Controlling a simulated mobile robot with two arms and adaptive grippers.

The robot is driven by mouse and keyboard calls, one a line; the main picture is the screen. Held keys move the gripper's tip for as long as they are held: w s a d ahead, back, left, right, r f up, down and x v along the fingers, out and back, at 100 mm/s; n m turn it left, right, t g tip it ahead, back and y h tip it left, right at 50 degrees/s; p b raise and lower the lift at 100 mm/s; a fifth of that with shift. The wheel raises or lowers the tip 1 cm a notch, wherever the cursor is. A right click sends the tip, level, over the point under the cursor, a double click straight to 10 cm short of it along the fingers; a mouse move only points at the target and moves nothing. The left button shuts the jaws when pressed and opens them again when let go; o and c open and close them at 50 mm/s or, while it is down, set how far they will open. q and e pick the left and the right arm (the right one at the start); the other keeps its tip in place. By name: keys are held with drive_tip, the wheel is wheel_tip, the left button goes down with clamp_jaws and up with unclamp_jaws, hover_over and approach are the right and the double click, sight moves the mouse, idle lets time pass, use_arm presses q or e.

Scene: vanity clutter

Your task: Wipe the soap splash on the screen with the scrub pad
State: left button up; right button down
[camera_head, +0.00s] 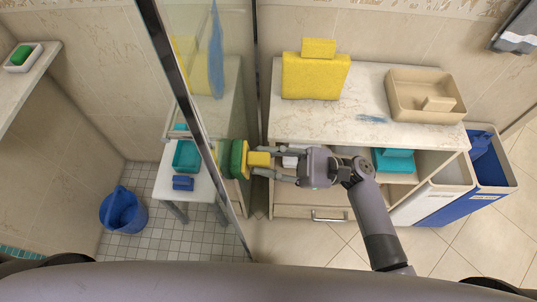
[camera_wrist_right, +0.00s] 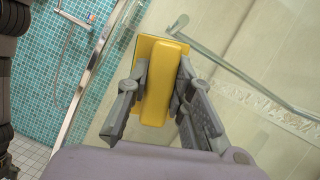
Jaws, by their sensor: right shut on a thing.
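The scrub pad (camera_head: 236,159) has a green pad and a yellow handle block. My right gripper (camera_head: 258,160) is shut on the yellow handle, with the green side facing the glass screen (camera_head: 183,85). The pad is at the lower part of the screen; I cannot tell whether it touches the glass. A long blue soap splash (camera_head: 216,50) shows on the upper part of the screen, apart from the pad. In the right wrist view the yellow handle (camera_wrist_right: 160,85) sits between the fingers (camera_wrist_right: 158,78). My left gripper is not in view.
Beyond the glass are a white stool (camera_head: 197,195) with teal and blue items, and a blue bucket (camera_head: 122,209). Bins (camera_head: 490,165) stand at right.

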drive_tip(key=shift+s, duration=0.1)
drive_tip(key=shift+d, duration=2.8)
drive_tip(key=shift+d, duration=0.15)
drive_tip(key=d, duration=0.2)
drive_tip(key=shift+d, duration=0.4)
drive_tip(key=shift+a, duration=0.15)
drive_tip(key=a, duration=0.6)
drive_tip(key=shift+a, duration=0.25)
